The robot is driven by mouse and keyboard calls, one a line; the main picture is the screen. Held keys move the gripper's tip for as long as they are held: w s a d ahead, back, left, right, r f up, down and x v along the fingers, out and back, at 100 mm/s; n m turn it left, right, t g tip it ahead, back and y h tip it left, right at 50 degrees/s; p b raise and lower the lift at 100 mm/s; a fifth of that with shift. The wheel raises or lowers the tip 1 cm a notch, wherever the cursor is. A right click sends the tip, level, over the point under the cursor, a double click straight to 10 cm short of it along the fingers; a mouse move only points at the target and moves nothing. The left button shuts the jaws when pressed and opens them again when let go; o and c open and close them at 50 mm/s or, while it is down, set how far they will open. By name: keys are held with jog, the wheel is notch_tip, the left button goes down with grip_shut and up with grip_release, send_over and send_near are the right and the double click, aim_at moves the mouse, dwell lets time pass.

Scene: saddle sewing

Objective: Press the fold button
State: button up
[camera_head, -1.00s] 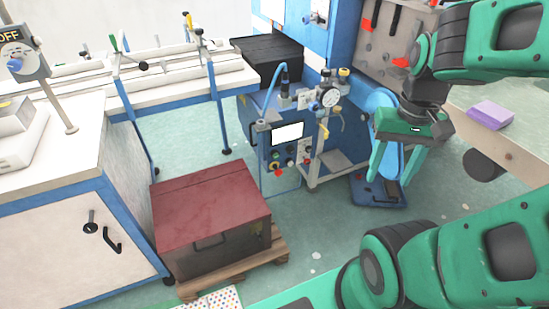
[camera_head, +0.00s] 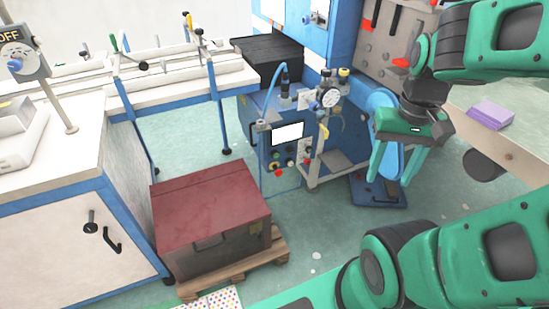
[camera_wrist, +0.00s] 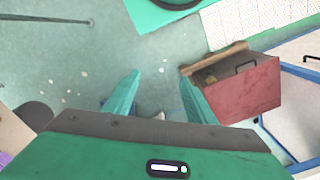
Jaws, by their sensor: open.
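A blue machine cabinet (camera_head: 262,112) stands at the middle, with a white screen (camera_head: 287,133) on its front. Several small buttons sit below the screen, among them a red button (camera_head: 278,172) and a green button (camera_head: 276,155). Their labels are too small to read, so I cannot tell which is the fold button. My gripper (camera_head: 391,180) is open and empty, pointing down, to the right of the panel and apart from it. In the wrist view my gripper (camera_wrist: 160,78) has its two fingers spread above the floor, and the panel is not in that view.
A dark red box (camera_head: 210,208) on a wooden pallet (camera_head: 232,272) stands before the cabinet; the box (camera_wrist: 240,90) also shows in the wrist view. A white-topped cabinet (camera_head: 75,235) is at left. A workbench (camera_head: 490,135) with a purple block (camera_head: 490,114) is at right.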

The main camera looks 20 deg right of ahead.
grip_shut()
dwell(1.9)
